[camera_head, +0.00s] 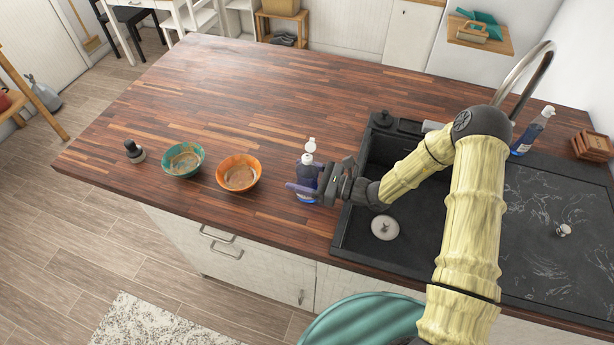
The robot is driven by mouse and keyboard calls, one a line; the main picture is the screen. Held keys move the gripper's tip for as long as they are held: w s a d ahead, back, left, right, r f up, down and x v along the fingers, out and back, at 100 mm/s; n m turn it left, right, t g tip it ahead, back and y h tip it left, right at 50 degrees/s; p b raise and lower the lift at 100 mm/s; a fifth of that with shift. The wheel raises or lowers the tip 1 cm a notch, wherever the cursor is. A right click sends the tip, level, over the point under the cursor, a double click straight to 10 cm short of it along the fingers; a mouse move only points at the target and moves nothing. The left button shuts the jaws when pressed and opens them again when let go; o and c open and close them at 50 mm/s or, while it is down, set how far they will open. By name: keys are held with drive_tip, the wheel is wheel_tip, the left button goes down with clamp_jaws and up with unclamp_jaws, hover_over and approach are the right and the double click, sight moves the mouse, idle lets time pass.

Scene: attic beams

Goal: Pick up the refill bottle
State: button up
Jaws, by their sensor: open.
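A dark blue bottle with a white cap (308,172), which looks like the refill bottle, stands upright on the wooden counter, just left of the sink. My gripper (310,183) is open and reaches in from the right at the bottle's height. One finger crosses in front of the bottle's body and hides part of it. The far finger is mostly hidden, so I cannot tell whether the bottle is fully between the fingers or touching them.
An orange bowl (238,173), a teal bowl (183,159) and a small dark stopper-like object (134,151) stand left of the bottle. The black sink (350,225) lies right, with another blue bottle (532,131) behind its drainboard. The counter (250,90) behind is clear.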

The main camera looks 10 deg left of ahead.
drive_tip(key=shift+a, duration=0.2)
idle(0.4)
drive_tip(key=c, duration=1.2)
drive_tip(key=shift+r, duration=0.2)
drive_tip(key=shift+c, duration=0.2)
drive_tip(key=shift+r+b, duration=1.15)
drive_tip(key=shift+r, duration=3.6)
